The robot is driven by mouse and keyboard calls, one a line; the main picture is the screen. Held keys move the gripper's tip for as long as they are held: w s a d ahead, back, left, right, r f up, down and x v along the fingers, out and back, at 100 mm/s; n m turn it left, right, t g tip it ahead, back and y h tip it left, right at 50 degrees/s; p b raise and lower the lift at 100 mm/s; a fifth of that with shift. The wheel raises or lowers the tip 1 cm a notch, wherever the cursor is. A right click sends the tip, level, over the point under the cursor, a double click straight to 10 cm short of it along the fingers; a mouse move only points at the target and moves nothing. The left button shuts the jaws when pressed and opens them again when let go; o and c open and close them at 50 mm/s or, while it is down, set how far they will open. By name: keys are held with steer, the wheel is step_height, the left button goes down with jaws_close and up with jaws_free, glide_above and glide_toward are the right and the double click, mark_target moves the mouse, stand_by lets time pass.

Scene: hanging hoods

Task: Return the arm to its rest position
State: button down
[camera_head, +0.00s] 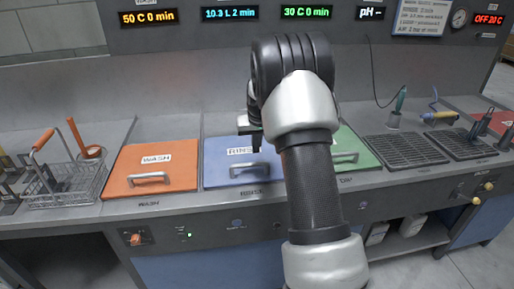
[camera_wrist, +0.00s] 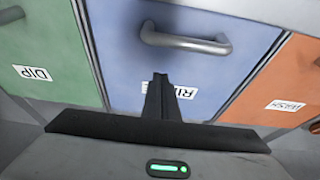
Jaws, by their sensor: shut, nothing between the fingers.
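My gripper (camera_wrist: 160,98) is shut and empty in the wrist view, its dark fingers together over the blue lid marked RINSE (camera_wrist: 200,70). In the head view my gripper (camera_head: 256,143) hangs above the back part of that blue lid (camera_head: 225,178), partly hidden behind my arm. My arm (camera_head: 308,150) reaches forward and up from the bottom of the view. I cannot tell exactly how far the fingertips are above the lid.
An orange WASH lid (camera_head: 125,182) lies left of the blue one, a green lid (camera_head: 360,157) right of it. A wire basket (camera_head: 65,182) stands far left. Dark racks (camera_head: 403,151) and a probe (camera_head: 398,108) are on the right. Lit displays hang on the panel above.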

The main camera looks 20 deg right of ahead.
steer(key=v, duration=1)
steer(key=s+a+r+n+t+p, duration=0.1)
steer(key=s+a+r+p, duration=0.3)
steer(key=s+r, duration=0.5)
steer(key=s+a+r+p, duration=0.2)
steer(key=s+a+r, duration=0.3)
steer(key=s+r, duration=0.35)
steer(key=s+a+r+p, duration=0.1)
steer(key=s+a+p, duration=0.1)
steer(key=s, duration=0.7)
steer(key=s+a+r+n+p, duration=0.1)
steer(key=s+a+p, duration=0.1)
steer(key=s, duration=0.7)
steer(key=shift+s+a+r+t+y+p, duration=0.3)
steer(key=shift+s+a+r+y+p, duration=0.1)
steer(key=shift+a, duration=0.1)
